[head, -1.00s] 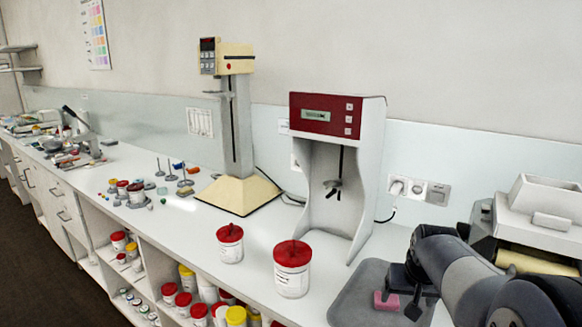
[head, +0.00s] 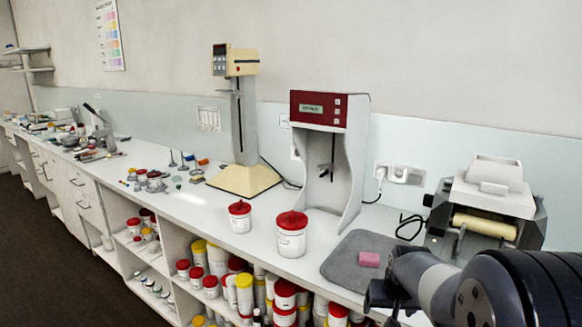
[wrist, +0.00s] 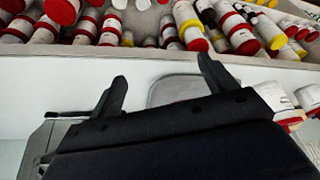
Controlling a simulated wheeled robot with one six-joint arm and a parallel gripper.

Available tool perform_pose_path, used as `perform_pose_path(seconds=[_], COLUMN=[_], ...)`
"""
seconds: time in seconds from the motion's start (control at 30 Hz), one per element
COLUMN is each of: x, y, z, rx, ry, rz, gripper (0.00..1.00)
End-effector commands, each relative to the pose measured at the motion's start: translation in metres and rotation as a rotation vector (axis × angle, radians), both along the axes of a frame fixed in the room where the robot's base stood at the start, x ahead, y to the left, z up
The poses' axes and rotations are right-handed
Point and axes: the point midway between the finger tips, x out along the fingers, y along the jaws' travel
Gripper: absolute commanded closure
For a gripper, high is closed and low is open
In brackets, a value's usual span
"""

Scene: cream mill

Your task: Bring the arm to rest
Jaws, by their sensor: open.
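My gripper (wrist: 160,88) is open and empty in the wrist view, its two dark fingers spread apart. Between and beyond the fingers there is the grey mat and the bench edge, with jars on the shelf past it. In the head view my arm reaches in from the lower right, and my gripper (head: 385,300) is a dark shape in front of the bench edge, mostly cut off or hidden by the arm. A pink block (head: 369,259) lies on the grey mat (head: 345,258), apart from my gripper.
Two white jars with red lids, one small (head: 240,218) and one larger (head: 291,236), stand left of the mat. A red-topped mixer (head: 322,112) and a roller machine (head: 487,205) stand behind. Shelves below the bench (head: 150,200) hold many jars.

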Motion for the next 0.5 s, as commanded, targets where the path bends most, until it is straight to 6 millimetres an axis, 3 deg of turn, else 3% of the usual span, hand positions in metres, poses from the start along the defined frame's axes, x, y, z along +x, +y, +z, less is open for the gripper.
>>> perform_pose_path(seconds=[0.3,0.5], x=[0.009,0.009], y=[0.04,0.055], z=[-0.048,-0.067], rx=[0.0,0.0], ry=[0.006,0.005], rz=[0.076,0.105], gripper=[0.2,0.2])
